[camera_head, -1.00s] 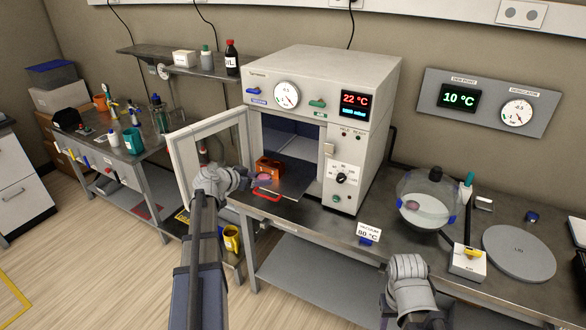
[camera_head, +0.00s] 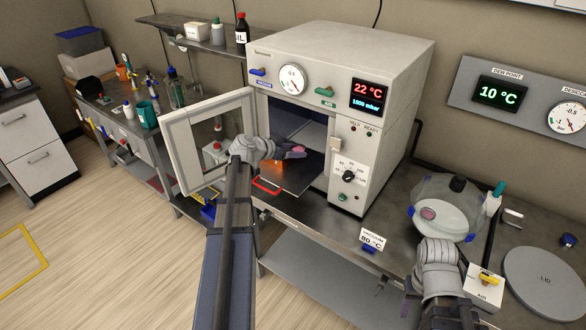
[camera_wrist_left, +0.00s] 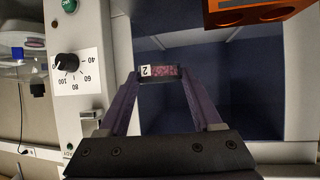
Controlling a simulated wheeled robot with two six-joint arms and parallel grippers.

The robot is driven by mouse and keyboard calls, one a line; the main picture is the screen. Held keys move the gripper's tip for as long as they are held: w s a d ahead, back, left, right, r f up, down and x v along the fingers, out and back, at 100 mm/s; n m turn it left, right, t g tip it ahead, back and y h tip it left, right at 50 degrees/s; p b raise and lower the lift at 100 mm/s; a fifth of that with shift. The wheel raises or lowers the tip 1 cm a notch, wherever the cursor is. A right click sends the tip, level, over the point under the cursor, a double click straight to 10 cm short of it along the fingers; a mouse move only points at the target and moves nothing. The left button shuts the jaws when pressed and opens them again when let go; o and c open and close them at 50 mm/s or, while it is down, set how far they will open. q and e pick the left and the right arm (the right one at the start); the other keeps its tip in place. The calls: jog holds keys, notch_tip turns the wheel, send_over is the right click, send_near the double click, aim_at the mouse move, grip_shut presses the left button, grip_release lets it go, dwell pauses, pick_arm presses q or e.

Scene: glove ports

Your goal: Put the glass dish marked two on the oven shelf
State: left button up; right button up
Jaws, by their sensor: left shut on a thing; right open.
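My left gripper (camera_head: 284,151) is shut on the small glass dish (camera_head: 298,150) with pink contents, in front of the open oven mouth. In the left wrist view the dish (camera_wrist_left: 160,72) is clamped between the fingertips, and its label "2" is readable. The oven shelf (camera_head: 312,174) is a dark plate sticking out of the chamber, with a red handle (camera_head: 267,187). The dish appears above the shelf; the exact gap is unclear. An orange block (camera_head: 277,165) stands on the shelf, partly hidden by my gripper. My right gripper (camera_head: 438,285) is open near the bench front, its fingers mostly hidden.
The oven door (camera_head: 210,145) is swung open to the left of my left arm. The oven's control panel (camera_head: 349,172) flanks the opening on the right. A glass desiccator bowl (camera_head: 462,222) holds another pink dish (camera_head: 428,213). A round lid (camera_head: 543,283) lies at right.

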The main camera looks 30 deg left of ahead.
aim_at(294, 177)
pick_arm(q)
jog(key=shift+f+b, duration=4.45)
jog(key=shift+f, duration=0.35)
jog(key=shift+f, duration=0.1)
jog(key=shift+f, duration=0.15)
jog(key=o, duration=1.3)
jog(key=shift+o, duration=0.2)
jog(key=shift+r, duration=0.3)
jog(key=p+v, duration=0.5)
jog(key=v, duration=0.7)
jog(key=shift+p, duration=0.35)
jog(key=shift+d, duration=0.1)
